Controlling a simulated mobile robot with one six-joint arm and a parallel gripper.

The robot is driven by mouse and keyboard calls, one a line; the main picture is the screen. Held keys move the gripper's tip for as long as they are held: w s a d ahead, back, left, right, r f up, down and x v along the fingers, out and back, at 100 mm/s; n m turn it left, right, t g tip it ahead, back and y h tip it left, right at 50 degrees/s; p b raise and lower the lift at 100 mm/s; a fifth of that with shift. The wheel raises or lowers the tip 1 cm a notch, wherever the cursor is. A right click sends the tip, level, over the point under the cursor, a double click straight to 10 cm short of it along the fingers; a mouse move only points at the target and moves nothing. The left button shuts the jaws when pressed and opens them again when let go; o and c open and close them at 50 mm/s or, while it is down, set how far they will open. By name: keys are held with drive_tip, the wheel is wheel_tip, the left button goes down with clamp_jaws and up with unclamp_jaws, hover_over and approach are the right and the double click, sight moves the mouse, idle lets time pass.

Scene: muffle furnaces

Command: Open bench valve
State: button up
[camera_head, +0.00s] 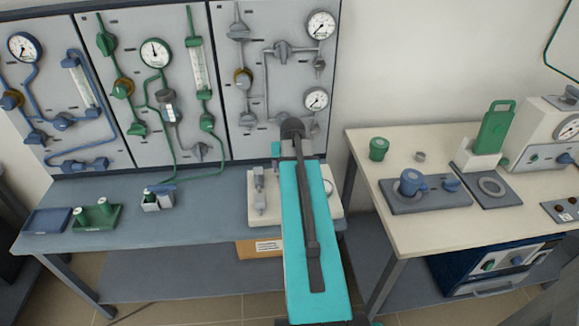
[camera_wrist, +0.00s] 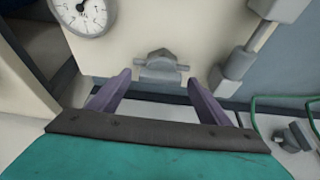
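In the wrist view a small grey valve (camera_wrist: 160,68) with a short crossbar sits on a cream plate (camera_wrist: 130,45). I take it as the bench valve. My gripper (camera_wrist: 158,78) is open, its two purple fingers apart on either side of the valve's near end. Nothing shows between them in their grip, and I cannot tell whether they touch the valve. In the head view the cream plate (camera_head: 262,217) lies on the blue-grey bench. There my teal arm hides the valve and the fingertips.
A gauge (camera_wrist: 85,15) and a line of grey fittings (camera_wrist: 232,70) flank the valve on the plate. Wall panels (camera_head: 150,90) with pipes and gauges stand behind the bench. A green tray (camera_head: 97,217) is at left. A cream table (camera_head: 400,220) with equipment stands at right.

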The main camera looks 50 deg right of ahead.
drive_tip(key=shift+r, duration=0.1)
drive_tip(key=b+v, duration=0.2)
drive_tip(key=v, duration=1.1)
drive_tip(key=shift+r, duration=0.3)
drive_tip(key=shift+s+a, duration=0.1)
idle(0.9)
